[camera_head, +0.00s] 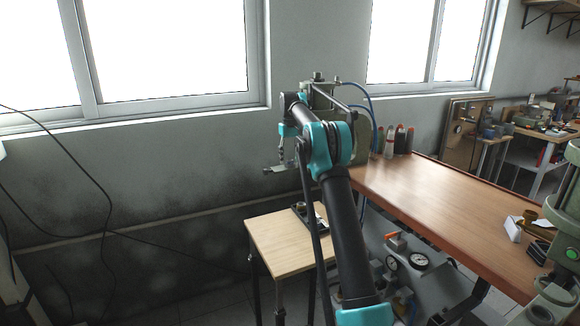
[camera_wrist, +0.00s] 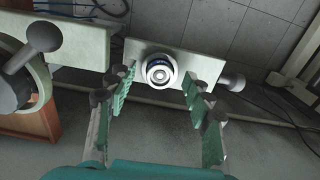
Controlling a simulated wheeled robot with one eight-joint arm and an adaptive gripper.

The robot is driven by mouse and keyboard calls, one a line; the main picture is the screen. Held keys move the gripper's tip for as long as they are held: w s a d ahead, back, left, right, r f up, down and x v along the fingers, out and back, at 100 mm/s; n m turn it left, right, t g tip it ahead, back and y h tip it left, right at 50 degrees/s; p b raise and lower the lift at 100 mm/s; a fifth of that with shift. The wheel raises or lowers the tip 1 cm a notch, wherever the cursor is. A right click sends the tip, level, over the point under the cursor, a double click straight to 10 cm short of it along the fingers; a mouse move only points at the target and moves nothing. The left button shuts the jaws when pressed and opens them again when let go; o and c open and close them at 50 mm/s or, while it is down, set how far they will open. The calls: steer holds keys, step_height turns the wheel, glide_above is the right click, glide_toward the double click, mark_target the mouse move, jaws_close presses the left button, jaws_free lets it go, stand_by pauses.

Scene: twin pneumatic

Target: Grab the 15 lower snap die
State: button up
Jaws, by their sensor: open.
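A round metal die (camera_wrist: 160,70) with a blue ring sits on a pale green plate (camera_wrist: 203,66) in the wrist view. No number on it can be read, so I cannot tell if it is the 15 lower snap die. My gripper (camera_wrist: 160,84) is open, its two green ridged fingers apart on the left and right of the die, with nothing held. In the head view, my gripper (camera_head: 285,153) is small and partly hidden by my arm, beside the green press (camera_head: 322,95). The die cannot be made out there.
A dark ball-ended knob (camera_wrist: 43,36) stands close on the left in the wrist view; another knob (camera_wrist: 232,82) is at the plate's right end. In the head view a small wooden table (camera_head: 275,240) is below, and a long wooden bench (camera_head: 440,195) lies right.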

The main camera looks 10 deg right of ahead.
jaws_close()
stand_by(0.3)
